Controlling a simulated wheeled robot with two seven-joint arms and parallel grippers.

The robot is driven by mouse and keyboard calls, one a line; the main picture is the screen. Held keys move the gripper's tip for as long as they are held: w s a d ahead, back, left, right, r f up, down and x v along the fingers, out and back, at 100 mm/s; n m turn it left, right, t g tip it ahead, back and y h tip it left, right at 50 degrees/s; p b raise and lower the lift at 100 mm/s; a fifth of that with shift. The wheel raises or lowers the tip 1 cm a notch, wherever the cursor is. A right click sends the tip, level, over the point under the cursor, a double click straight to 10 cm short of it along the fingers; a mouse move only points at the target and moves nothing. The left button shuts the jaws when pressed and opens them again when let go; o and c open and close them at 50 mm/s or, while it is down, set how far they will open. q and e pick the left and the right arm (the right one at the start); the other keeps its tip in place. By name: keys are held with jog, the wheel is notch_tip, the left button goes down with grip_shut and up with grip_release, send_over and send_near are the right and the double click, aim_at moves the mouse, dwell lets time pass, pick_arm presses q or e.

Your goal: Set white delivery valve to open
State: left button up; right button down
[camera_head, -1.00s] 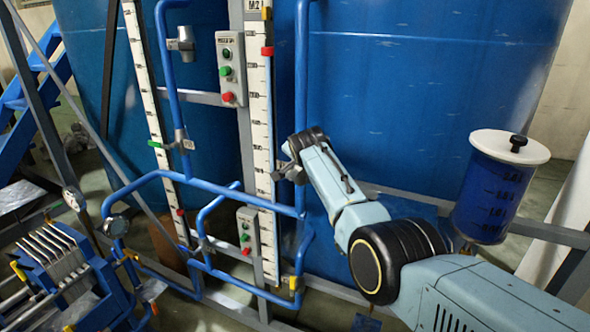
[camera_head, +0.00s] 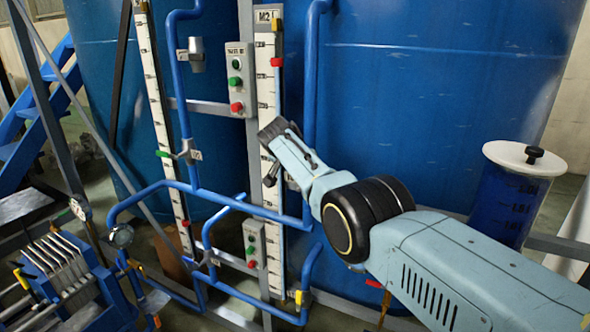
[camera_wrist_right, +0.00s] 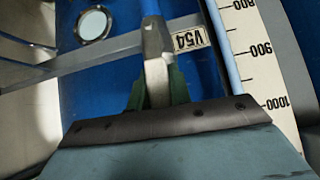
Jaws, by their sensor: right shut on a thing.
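My right gripper (camera_head: 270,174) is in front of the right-hand scale and pipes in the head view. In the right wrist view its jaws (camera_wrist_right: 157,92) are shut on a pale whitish valve handle (camera_wrist_right: 157,78), with the dark finger pads on either side of it. The handle joins a grey valve body (camera_wrist_right: 154,36) on a blue pipe, beside a tag reading V54 (camera_wrist_right: 189,39). In the head view my wrist and fingers hide most of this valve, so its exact angle is unclear. My left gripper is not in view.
Large blue tanks (camera_head: 430,90) stand behind the pipes. A button box (camera_head: 240,80) is just above left of my wrist, another (camera_head: 254,246) below. A green-handled valve (camera_head: 188,152) is farther left. A white-lidded blue container (camera_head: 510,190) stands behind my right forearm.

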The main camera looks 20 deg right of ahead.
jog(key=c, duration=1.3)
grip_release()
jog(key=shift+s+a+r+p, duration=0.25)
jog(key=shift+a+r+p, duration=0.2)
jog(key=shift+r, duration=0.1)
jog(key=b+v, duration=0.1)
jog(key=v, duration=1.1)
jog(key=shift+s+f, duration=0.1)
jog(key=shift+f, duration=0.05)
